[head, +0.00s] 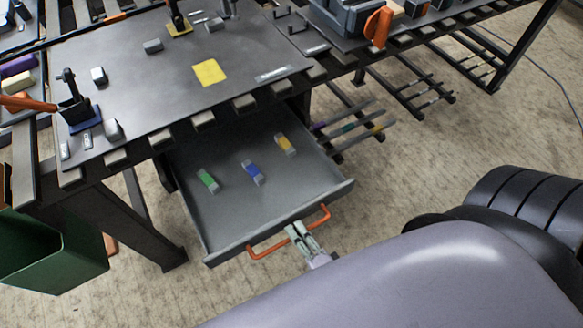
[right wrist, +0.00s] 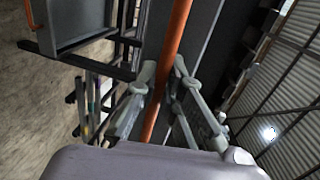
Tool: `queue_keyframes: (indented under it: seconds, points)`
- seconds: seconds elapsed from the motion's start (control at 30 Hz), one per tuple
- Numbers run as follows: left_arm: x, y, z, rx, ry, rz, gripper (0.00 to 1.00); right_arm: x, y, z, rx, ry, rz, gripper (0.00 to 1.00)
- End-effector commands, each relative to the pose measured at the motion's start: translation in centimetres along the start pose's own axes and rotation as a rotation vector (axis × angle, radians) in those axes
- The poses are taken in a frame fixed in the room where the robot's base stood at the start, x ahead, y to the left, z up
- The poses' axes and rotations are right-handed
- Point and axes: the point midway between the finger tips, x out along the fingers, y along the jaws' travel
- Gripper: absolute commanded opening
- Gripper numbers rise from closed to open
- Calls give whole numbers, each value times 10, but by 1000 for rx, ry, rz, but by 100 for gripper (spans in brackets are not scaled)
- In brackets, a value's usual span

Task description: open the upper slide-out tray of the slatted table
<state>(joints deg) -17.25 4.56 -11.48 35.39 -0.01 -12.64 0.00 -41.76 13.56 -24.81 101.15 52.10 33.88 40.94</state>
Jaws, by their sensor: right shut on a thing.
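The slatted table (head: 140,90) stands at the upper left of the head view. Below its top, the grey upper slide-out tray (head: 230,212) is pulled well out, holding a green, a blue and a yellow marked block. Its front carries an orange bar handle (head: 324,216). My right gripper (head: 298,230) is shut on this handle near its middle and hides part of it. In the right wrist view, the orange handle (right wrist: 175,45) runs between the two fingers of my right gripper (right wrist: 163,80). My left gripper is not in view.
A green bin (head: 50,250) stands at the lower left by the table leg. Racks of bars (head: 355,125) are under the table to the right. Another grey tray (right wrist: 80,22) shows at the upper left of the right wrist view. Carpet is clear before the tray.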

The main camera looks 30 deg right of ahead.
Motion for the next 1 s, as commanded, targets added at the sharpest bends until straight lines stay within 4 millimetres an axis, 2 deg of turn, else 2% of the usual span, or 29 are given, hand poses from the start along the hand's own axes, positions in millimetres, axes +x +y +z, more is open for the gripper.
queue_keyframes:
  seconds: [0.13, 0.5, 0.53, 0.83, 1.0]
  points:
    - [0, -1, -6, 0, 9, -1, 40, -8, 4, 1, 1, -2, 6, 0]
    - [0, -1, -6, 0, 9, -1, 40, -9, 4, 1, 1, -2, 5, 0]
    - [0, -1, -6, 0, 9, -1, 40, -9, 4, 1, 1, -2, 5, 9]
    - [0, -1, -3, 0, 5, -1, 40, -8, 2, 0, 1, -1, 2, 29]
    - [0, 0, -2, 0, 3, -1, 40, -8, 2, 0, 1, 0, 1, 29]
